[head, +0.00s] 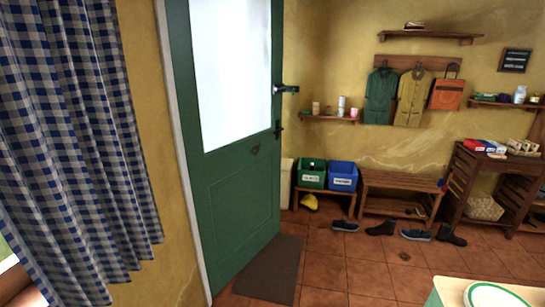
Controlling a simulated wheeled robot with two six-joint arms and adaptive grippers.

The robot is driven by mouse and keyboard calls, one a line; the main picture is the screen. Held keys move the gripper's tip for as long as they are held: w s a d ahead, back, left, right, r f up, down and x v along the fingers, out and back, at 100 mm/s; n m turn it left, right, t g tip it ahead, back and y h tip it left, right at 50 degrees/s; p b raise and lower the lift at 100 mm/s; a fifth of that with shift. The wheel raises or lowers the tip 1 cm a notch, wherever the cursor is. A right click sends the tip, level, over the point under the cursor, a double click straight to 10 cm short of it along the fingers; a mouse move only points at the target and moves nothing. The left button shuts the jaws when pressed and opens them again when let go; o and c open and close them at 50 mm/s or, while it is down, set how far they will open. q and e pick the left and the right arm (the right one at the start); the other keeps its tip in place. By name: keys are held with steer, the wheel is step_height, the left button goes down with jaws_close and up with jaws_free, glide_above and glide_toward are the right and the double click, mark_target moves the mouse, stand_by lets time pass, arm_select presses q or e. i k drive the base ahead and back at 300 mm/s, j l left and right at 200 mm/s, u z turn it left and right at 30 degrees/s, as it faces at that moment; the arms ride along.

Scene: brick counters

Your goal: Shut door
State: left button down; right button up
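A green door (236,203) with a frosted glass pane (231,70) stands left of the middle in the head view. Its left edge meets a pale frame post (181,120) in the yellow wall. The door appears to stand open into the room, swung out from the wall. Neither of my grippers is in view.
A dark mat (270,270) lies by the door's foot. A blue checked curtain (75,150) hangs at left. Behind are a green bin (312,174), a blue bin (343,176), a bench (398,185) and several shoes. A table (450,291) is at lower right. Tiled floor between is clear.

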mark_target(236, 186)
steer(key=i+l, duration=0.15)
steer(key=i, duration=0.4)
steer(key=i+l, duration=0.2)
steer(key=i, duration=0.4)
steer(key=i+l, duration=0.15)
steer(key=i, duration=0.4)
steer(key=i+l, duration=0.15)
steer(key=i, duration=0.45)
steer(key=i+l, duration=0.2)
steer(key=i, duration=0.35)
